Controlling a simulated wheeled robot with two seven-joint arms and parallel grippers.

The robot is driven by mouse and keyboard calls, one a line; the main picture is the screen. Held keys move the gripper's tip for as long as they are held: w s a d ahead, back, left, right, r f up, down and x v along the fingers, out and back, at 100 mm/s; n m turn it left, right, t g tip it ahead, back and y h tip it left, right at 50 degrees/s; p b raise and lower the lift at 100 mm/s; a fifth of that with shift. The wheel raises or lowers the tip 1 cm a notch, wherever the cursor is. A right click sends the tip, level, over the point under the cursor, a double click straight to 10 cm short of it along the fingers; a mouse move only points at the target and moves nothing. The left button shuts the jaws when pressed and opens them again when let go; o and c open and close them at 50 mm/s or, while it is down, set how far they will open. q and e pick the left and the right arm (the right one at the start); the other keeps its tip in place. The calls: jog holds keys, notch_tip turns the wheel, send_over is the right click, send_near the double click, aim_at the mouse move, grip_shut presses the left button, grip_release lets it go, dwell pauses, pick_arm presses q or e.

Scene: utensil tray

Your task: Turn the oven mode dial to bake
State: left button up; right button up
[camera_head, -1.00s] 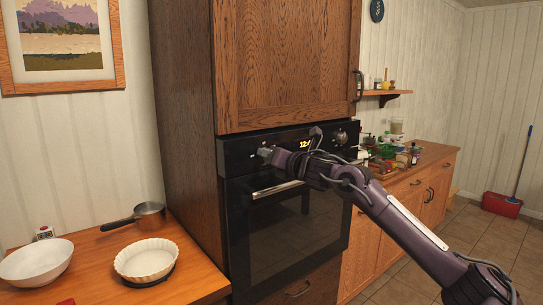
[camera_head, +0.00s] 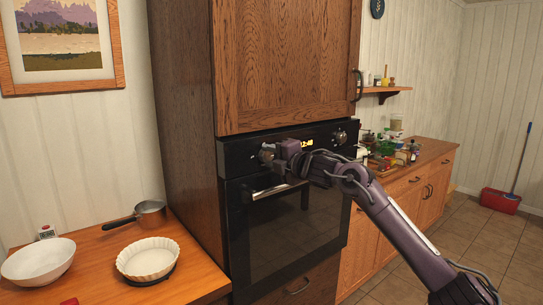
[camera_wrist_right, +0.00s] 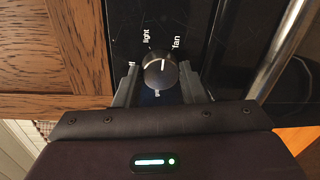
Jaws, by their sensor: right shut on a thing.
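The oven mode dial (camera_wrist_right: 160,73) is a dark round knob with a white pointer line. In the right wrist view it sits between the two fingers of my right gripper (camera_wrist_right: 162,88), which is shut on it. The pointer line points up in that view, between the words "light" and "fan"; other lettering is partly hidden by the fingers. In the head view the dial (camera_head: 267,152) is at the left of the black oven's (camera_head: 290,235) control panel, with my right gripper (camera_head: 273,153) at it. My left gripper is out of view.
A second knob (camera_head: 341,137) is at the panel's right, past the lit clock display (camera_head: 304,143). The oven handle (camera_head: 272,191) runs just below my gripper. A pan (camera_head: 150,211), pie dish (camera_head: 147,259) and white bowl (camera_head: 38,262) stand on the left counter.

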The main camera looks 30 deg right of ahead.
jog(key=m+p, duration=0.1)
jog(key=m, duration=0.3)
jog(key=shift+d, duration=0.1)
jog(key=m+p, duration=0.1)
jog(key=m, duration=0.3)
jog(key=shift+m+y, duration=0.4)
jog(key=m+p, duration=0.1)
jog(key=m, duration=0.3)
jog(key=shift+p, duration=0.35)
jog(key=shift+f+m+t+y+p, duration=0.15)
jog(key=shift+m+p, duration=0.25)
jog(key=shift+m, duration=0.55)
jog(key=shift+m+t+y+p, duration=0.15)
jog(key=shift+m+p, duration=0.2)
jog(key=shift+m, duration=0.6)
jog(key=o, duration=1)
